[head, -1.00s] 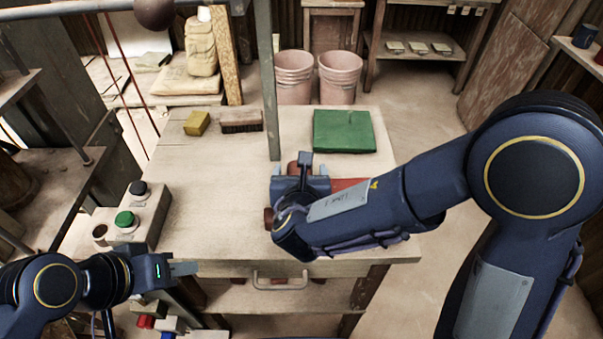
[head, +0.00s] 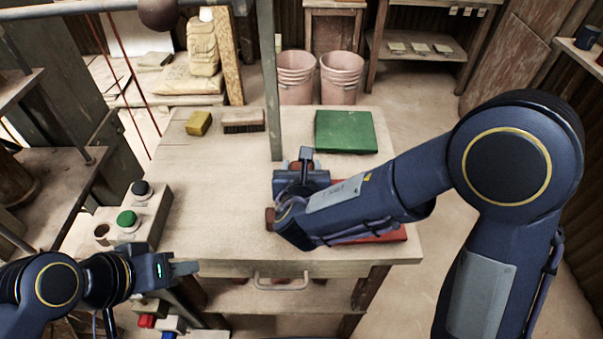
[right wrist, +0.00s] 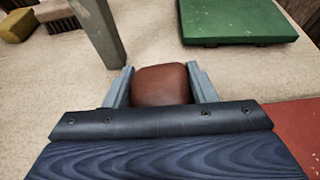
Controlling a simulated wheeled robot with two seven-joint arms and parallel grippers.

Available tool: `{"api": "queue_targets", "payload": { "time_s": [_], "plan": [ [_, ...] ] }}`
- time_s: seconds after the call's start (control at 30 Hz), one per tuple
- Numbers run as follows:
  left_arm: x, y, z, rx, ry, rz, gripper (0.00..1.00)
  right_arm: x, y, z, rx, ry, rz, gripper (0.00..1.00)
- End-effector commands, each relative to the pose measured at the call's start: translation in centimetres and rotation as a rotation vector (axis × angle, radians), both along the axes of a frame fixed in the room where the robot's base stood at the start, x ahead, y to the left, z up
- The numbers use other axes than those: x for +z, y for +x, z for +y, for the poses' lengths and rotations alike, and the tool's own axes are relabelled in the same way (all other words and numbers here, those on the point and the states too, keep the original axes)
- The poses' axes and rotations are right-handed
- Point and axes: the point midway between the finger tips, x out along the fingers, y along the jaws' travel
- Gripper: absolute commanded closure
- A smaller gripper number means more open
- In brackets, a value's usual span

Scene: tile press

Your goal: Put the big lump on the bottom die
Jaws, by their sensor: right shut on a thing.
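My right gripper (right wrist: 162,88) is shut on a reddish-brown lump (right wrist: 161,84), with one grey finger on each side of it in the right wrist view. In the head view, this gripper is over the middle of the table, and its own body hides most of the lump. A small brown patch (head: 270,217) shows at the left edge of the gripper; I cannot tell what it belongs to. My left gripper (head: 185,268) is off the table's front left, with no thing visible in it; its finger gap is unclear. I cannot make out the bottom die.
A grey post (head: 269,80) rises behind the right gripper. A green slab (head: 345,131), a yellow block (head: 199,123) and a brush (head: 243,121) lie at the table's back. A red mat (head: 385,235) is under the right arm. A button box (head: 131,219) stands at the left.

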Motion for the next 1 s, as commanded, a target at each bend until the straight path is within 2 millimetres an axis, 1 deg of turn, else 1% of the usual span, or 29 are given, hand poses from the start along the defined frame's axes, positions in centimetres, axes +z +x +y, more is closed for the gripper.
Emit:
{"api": "queue_targets", "payload": {
  "time_s": [0.17,0.27,0.37,0.43,0.47,0.57,0.7,0.73,0.8,0.9,1.0],
  "plan": [
    [0.1,0.0,0.0,0.0,0.0,0.0,0.64,0.3,0.0,0.0,0.0,0.001,-0.003,0.84],
    [0.3,0.0,0.0,0.0,0.0,0.0,0.64,1.0,0.1,0.0,-0.001,0.002,-0.005,0.84],
    [0.6,0.0,0.0,0.0,0.0,0.0,0.64,2.3,0.1,0.0,0.0,0.003,-0.005,0.84],
    [0.9,0.0,0.0,0.0,0.0,0.0,0.64,3.5,0.0,0.0,0.0,0.005,-0.006,0.84],
    [1.0,0.0,0.0,0.0,0.0,0.0,0.64,4.0,-0.3,0.1,0.003,0.004,-0.006,0.84],
    [1.4,0.0,0.0,0.0,0.0,0.0,0.64,6.0,-2.1,0.4,0.005,0.006,-0.007,0.84],
    [2.2,0.0,0.0,0.0,0.0,0.0,0.64,9.5,-4.9,0.7,0.005,0.007,-0.008,0.84],
    [2.3,0.0,0.0,0.0,0.0,0.0,0.64,10.1,-5.5,0.7,0.005,0.005,-0.007,0.84],
    [2.2,0.0,0.0,0.0,0.0,0.0,0.64,10.4,-7.5,0.9,0.008,0.002,-0.005,0.84],
    [2.3,0.0,0.0,0.0,0.0,0.0,0.64,11.4,-9.8,1.2,0.006,0.002,-0.005,0.84],
    [2.4,0.0,0.0,0.0,0.0,0.0,0.64,12.1,-11.5,1.4,0.005,0.001,-0.003,0.84]
  ]
}}
